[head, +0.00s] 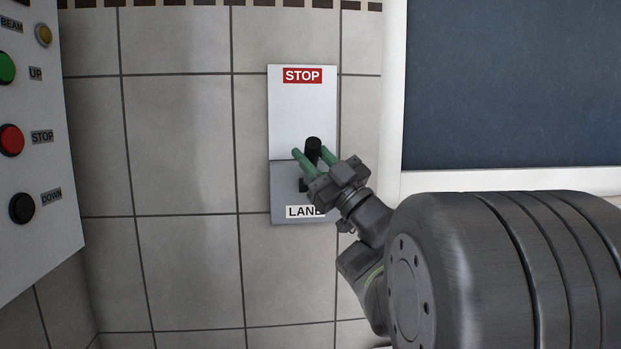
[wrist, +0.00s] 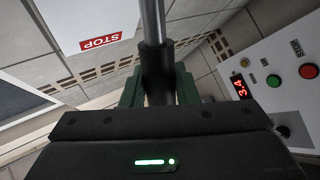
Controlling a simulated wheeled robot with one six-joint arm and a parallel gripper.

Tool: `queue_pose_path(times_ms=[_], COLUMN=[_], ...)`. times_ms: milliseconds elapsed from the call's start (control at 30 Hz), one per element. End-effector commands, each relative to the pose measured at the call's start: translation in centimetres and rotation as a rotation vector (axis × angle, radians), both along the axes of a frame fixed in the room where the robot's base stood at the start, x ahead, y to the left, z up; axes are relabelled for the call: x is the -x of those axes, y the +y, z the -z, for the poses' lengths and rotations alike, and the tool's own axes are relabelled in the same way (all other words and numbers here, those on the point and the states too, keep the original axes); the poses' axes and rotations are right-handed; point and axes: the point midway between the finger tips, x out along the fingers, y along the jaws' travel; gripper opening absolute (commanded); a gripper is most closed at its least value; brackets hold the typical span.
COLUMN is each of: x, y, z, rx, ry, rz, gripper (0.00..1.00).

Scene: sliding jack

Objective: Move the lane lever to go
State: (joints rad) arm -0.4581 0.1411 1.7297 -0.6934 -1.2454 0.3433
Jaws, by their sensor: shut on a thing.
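The lane lever (head: 313,148) has a black grip and stands out from a wall plate (head: 300,115). The plate has a red STOP label (head: 302,75) at its top and a LANE label (head: 297,211) at its bottom, partly covered by my gripper. No go label shows. My gripper (head: 312,154) has its green fingers either side of the lever's grip, shut on it. In the wrist view the lever's black grip and grey rod (wrist: 152,25) run between the green fingers. The lever's base is partly hidden.
A control panel (head: 45,180) with green, red and black buttons stands at the left. It also shows in the wrist view (wrist: 290,95), with a red 3.4 readout. A dark framed board (head: 510,80) is on the right.

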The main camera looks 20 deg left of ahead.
Motion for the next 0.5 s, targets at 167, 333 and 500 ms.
queue_pose_path(times_ms=[167,333,500], x=[0.6,1.0,1.2], y=[-0.3,-0.6,-0.7], z=[1.6,2.1,2.3], rx=[-0.048,-0.084,-0.11], ry=[-0.079,-0.137,-0.179], rz=[0.0,-0.001,0.0], gripper=[0.0,0.0,0.0])
